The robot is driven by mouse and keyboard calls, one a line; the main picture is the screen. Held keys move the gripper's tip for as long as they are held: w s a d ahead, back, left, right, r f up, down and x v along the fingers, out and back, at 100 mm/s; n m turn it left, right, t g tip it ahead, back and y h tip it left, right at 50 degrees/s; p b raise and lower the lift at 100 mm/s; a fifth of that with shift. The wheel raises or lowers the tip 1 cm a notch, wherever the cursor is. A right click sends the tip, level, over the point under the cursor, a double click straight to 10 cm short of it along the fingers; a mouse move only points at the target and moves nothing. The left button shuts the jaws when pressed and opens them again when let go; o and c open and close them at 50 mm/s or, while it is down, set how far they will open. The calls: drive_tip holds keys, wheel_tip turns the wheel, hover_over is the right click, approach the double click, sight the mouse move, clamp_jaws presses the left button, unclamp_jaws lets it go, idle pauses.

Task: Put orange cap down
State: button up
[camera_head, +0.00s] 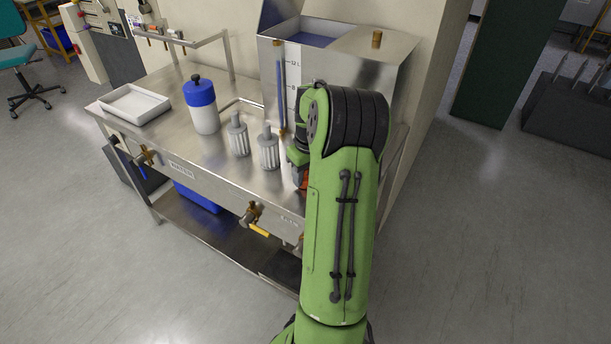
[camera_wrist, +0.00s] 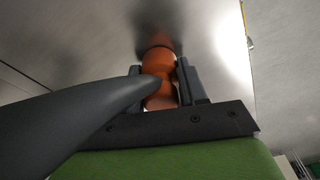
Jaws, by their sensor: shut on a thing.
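The orange cap (camera_wrist: 157,68) is between the two dark fingers of my gripper (camera_wrist: 160,85) in the wrist view. My gripper is shut on it. The cap's far end is at or very near a shiny steel surface (camera_wrist: 100,35), which shows its orange reflection; I cannot tell whether they touch. In the head view only a sliver of orange (camera_head: 303,182) shows beside my green arm, over the right part of the steel table (camera_head: 215,150). My arm hides most of the gripper there.
Two grey ribbed cylinders (camera_head: 268,150) stand just left of my gripper. A white bottle with a blue top (camera_head: 203,110) and a white tray (camera_head: 135,105) are farther left. A steel tank (camera_head: 345,70) stands behind. Valves (camera_head: 255,215) stick out from the table's front.

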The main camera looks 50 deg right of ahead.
drive_tip(key=shift+f, duration=0.1)
drive_tip(key=o, duration=1.2)
